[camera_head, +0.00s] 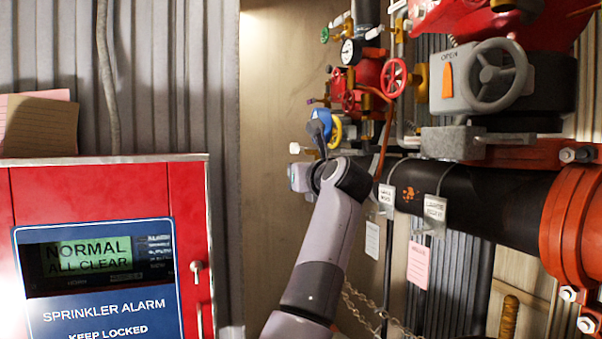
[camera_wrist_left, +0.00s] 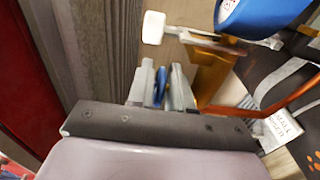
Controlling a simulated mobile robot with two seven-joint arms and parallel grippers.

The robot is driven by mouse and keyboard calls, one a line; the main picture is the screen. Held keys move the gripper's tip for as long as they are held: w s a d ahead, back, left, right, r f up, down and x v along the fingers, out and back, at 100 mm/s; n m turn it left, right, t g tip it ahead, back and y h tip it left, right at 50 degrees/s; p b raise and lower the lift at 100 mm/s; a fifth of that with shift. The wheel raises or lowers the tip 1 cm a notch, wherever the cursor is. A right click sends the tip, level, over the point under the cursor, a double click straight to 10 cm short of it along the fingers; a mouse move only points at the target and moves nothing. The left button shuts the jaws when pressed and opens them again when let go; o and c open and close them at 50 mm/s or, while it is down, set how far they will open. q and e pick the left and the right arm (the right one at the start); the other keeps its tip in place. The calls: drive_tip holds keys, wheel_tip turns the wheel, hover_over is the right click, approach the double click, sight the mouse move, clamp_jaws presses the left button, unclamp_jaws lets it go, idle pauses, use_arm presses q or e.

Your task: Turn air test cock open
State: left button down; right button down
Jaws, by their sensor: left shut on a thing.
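My left gripper (camera_head: 300,177) is at the end of my arm in the middle of the head view, just below a white-tipped handle (camera_head: 295,148). In the left wrist view its two fingers (camera_wrist_left: 162,88) are shut on a thin blue handle (camera_wrist_left: 160,85). Most of this blue handle is hidden between the fingers. Just right of it is a brass fitting (camera_wrist_left: 210,75). The white-tipped handle also shows above the fingers in the wrist view (camera_wrist_left: 153,27). A larger blue part (camera_head: 321,117) is above my gripper. I cannot tell from any label which is the air test cock.
A red alarm panel (camera_head: 188,235) stands at the left. A black pipe (camera_head: 470,200) with hanging tags (camera_head: 434,208) runs to the right. The beige wall (camera_head: 270,80) is bare.

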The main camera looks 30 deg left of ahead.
use_arm(q)
drive_tip(key=shift+r+g+h+p, duration=0.15)
drive_tip(key=shift+g+h+p, duration=0.2)
drive_tip(key=shift+g+h, duration=1.45)
drive_tip(key=shift+h, duration=0.4)
drive_tip(key=shift+g+h, duration=0.3)
drive_tip(key=c, duration=1.4)
unclamp_jaws()
drive_tip(key=b+v, duration=0.1)
drive_tip(key=v, duration=0.6)
